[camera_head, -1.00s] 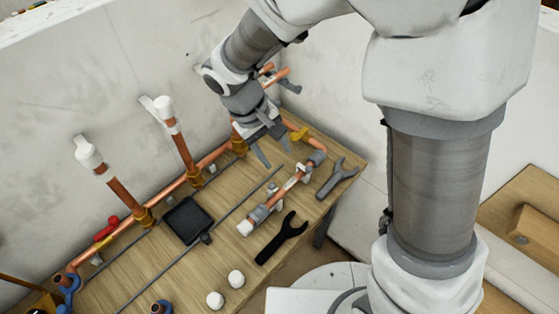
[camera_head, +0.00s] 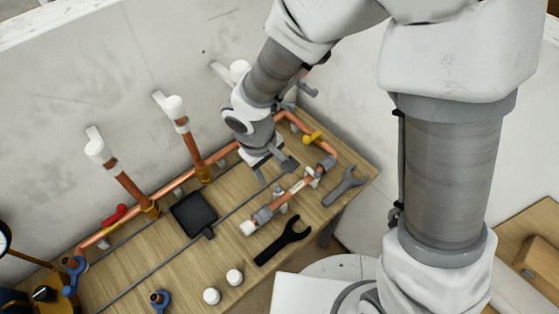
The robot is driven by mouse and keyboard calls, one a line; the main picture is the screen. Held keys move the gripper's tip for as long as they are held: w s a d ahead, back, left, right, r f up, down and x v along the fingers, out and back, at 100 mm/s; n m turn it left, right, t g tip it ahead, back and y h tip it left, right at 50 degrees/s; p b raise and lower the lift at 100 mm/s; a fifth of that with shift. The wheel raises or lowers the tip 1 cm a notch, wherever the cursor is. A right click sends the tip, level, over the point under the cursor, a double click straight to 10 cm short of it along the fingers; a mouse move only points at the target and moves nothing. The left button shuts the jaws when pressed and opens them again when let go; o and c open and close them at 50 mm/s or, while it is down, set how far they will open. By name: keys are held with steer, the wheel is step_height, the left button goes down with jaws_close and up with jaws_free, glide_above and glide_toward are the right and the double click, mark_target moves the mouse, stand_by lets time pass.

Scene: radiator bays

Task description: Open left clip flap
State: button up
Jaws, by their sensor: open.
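A short copper pipe assembly (camera_head: 296,188) lies on the workbench, with grey fittings at its ends. Small pale clips sit along it: a left one (camera_head: 282,207) and a right one (camera_head: 313,180). They are too small to tell whether their flaps are open or shut. My gripper (camera_head: 274,172) points down just behind and left of this pipe, its jaws apart and empty. It looks close to the pipe, but I cannot tell its height or whether it touches anything. My arm hides part of the long rear pipe.
A long copper pipe (camera_head: 185,179) with white-capped risers (camera_head: 174,107) runs along the wall. On the bench (camera_head: 170,262) lie a black tray (camera_head: 194,214), a black wrench (camera_head: 284,240), a grey wrench (camera_head: 344,186), a thin rod (camera_head: 157,257) and two white caps (camera_head: 234,276).

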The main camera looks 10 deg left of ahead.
mark_target(277, 188)
steer(key=f, duration=0.3)
steer(key=w+f, duration=0.1)
steer(key=f, duration=0.2)
steer(key=d+f+b, duration=0.1)
steer(key=f, duration=0.2)
steer(key=shift+w+d+f, duration=0.1)
steer(key=shift+w+f, duration=0.05)
steer(key=shift+f, duration=0.2)
jaws_close()
